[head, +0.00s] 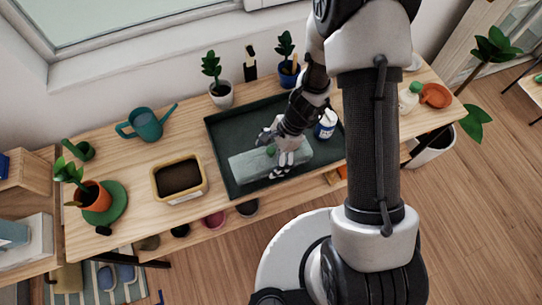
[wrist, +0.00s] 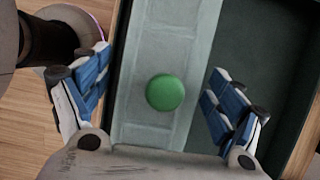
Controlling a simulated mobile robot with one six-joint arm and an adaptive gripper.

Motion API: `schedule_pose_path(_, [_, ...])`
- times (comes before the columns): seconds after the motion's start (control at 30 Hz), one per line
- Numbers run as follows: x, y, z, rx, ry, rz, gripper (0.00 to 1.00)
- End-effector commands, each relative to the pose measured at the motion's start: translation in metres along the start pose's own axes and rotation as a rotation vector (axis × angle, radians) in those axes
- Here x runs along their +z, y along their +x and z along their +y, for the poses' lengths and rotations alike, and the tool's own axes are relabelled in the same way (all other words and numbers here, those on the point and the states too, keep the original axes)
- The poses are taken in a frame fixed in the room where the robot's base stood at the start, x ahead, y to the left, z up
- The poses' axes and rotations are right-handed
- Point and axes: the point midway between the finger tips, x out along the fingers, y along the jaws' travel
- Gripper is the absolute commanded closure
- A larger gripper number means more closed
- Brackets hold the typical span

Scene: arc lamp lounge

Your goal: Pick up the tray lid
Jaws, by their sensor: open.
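The tray lid (head: 246,167) is a pale grey-green rectangular panel with a round green knob (wrist: 165,92). It lies in the front part of a dark green tray (head: 228,124) on the wooden bench. My gripper (wrist: 159,76) is open above the lid, its blue-padded fingers on either side of the knob with clear gaps. In the head view my gripper (head: 285,160) hides part of the lid's right half, and the knob shows just left of it. I cannot tell how high the fingertips are above the lid.
A white-and-blue tin (head: 325,124) stands in the tray to the right. Potted plants (head: 221,92) stand behind the tray. A yellow-rimmed tub of soil (head: 180,178) and a teal watering can (head: 146,125) are to the left. The tray's rim (head: 216,160) surrounds the lid.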

Motion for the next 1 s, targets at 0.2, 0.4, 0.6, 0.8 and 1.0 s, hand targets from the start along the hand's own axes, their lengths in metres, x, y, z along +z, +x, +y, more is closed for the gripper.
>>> schedule_pose_path(0.2, [0.0001, -0.0005, -0.0001, 0.0, 0.0, 0.0, 0.25])
schedule_pose_path(0.4, [0.0001, -0.0005, 0.0, 0.0, 0.0, 0.0, 0.38])
schedule_pose_path(0.6, [0.0001, -0.0005, 0.0, 0.0, 0.0, -0.001, 0.51])
schedule_pose_path(0.8, [0.0001, -0.0005, 0.0, 0.0, 0.0, -0.001, 0.63])
schedule_pose_path(1.0, [0.0002, -0.0008, 0.0, 0.0, 0.0, -0.001, 0.64])
